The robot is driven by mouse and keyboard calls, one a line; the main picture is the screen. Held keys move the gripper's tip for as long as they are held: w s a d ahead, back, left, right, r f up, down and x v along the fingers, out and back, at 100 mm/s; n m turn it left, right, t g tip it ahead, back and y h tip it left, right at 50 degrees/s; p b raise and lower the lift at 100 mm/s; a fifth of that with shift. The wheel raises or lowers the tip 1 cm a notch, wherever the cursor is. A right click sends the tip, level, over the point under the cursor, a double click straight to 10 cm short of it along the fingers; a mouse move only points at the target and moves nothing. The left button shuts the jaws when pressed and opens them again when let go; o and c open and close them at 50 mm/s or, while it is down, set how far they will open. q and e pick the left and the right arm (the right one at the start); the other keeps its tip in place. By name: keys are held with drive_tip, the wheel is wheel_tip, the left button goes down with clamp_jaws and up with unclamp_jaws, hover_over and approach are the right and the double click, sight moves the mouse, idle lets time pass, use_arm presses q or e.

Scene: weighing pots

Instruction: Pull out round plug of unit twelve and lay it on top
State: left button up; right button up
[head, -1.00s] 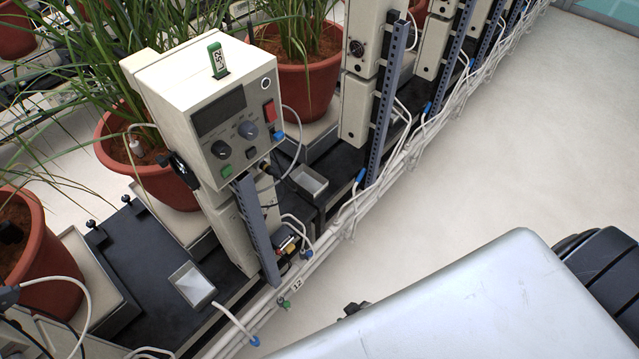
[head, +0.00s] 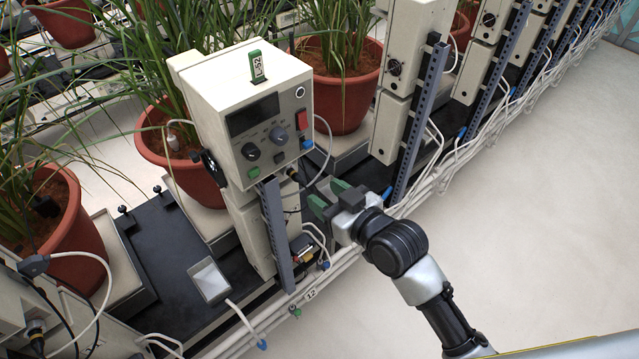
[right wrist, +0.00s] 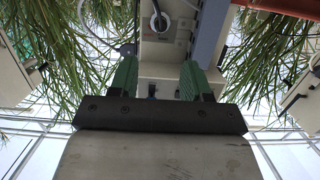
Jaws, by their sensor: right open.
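Unit twelve (head: 245,110) is a cream box with dials, a dark display and coloured buttons, on a grey perforated post. A tag reading 12 (head: 311,294) is on the pipes below it. A dark round plug (head: 292,174) with a cable seems to sit under the box's right edge, partly hidden. My right gripper (head: 327,197) is open and empty, below and right of the box. My left gripper is not in view.
A green tag (head: 257,67) stands on top of the box, with bare top around it. Potted plants (head: 345,90) stand behind. A grey post (head: 276,235), white cables and pipes run close to my right gripper. The floor (head: 530,220) at right is clear.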

sight(298, 176)
drive_tip(key=p+x, duration=0.1)
drive_tip(key=x, duration=0.9)
drive_tip(key=shift+s, duration=0.1)
drive_tip(key=shift+c, duration=0.5)
clamp_jaws()
drive_tip(key=shift+s+d+f, duration=0.1)
drive_tip(key=shift+s+d, duration=0.05)
drive_tip(key=shift+s, duration=0.05)
drive_tip(key=shift+s+d+p, duration=0.2)
drive_tip(key=shift+s+p, duration=0.05)
drive_tip(key=shift+p, duration=0.1)
drive_tip(key=shift+s+d, duration=0.2)
drive_tip(key=shift+s, duration=0.05)
drive_tip(key=shift+s+d+p, duration=0.2)
drive_tip(key=shift+s+p, duration=0.1)
drive_tip(key=shift+s, duration=0.1)
